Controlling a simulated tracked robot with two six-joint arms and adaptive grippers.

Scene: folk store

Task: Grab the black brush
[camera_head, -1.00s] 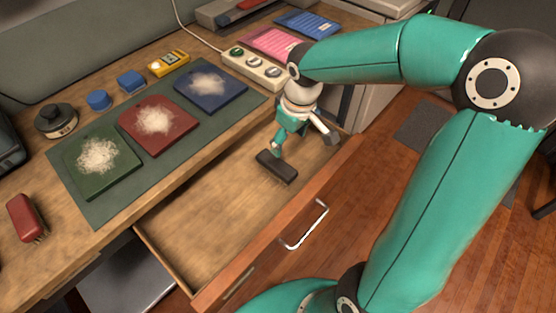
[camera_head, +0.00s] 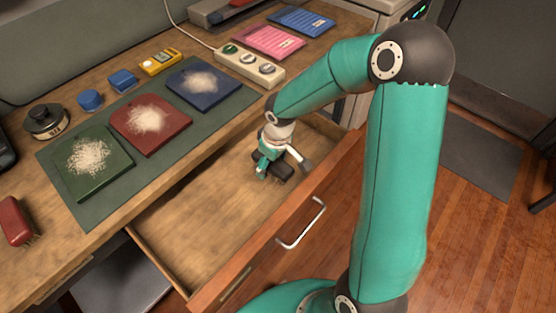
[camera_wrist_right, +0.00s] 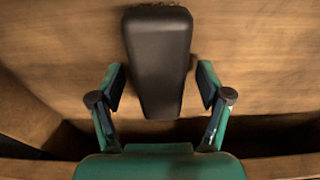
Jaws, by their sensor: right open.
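The black brush (camera_head: 284,171) lies in the open wooden drawer (camera_head: 200,220), toward its far right end. In the head view it is partly hidden by my right gripper (camera_head: 268,172), which is low in the drawer over it. In the right wrist view the brush (camera_wrist_right: 158,62) is a dark block pointing down the picture. Its near end lies between the spread fingers of my right gripper (camera_wrist_right: 160,88). The fingers are open, with a gap on each side of the brush. My left gripper is in neither view.
A red brush (camera_head: 16,221) lies on the desk at the left. Green (camera_head: 75,190), red (camera_head: 170,138) and blue (camera_head: 215,103) boards with pale powder lie on a dark mat (camera_head: 60,170). The drawer front with its handle (camera_head: 302,224) stands on the near side. The drawer's left part is empty.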

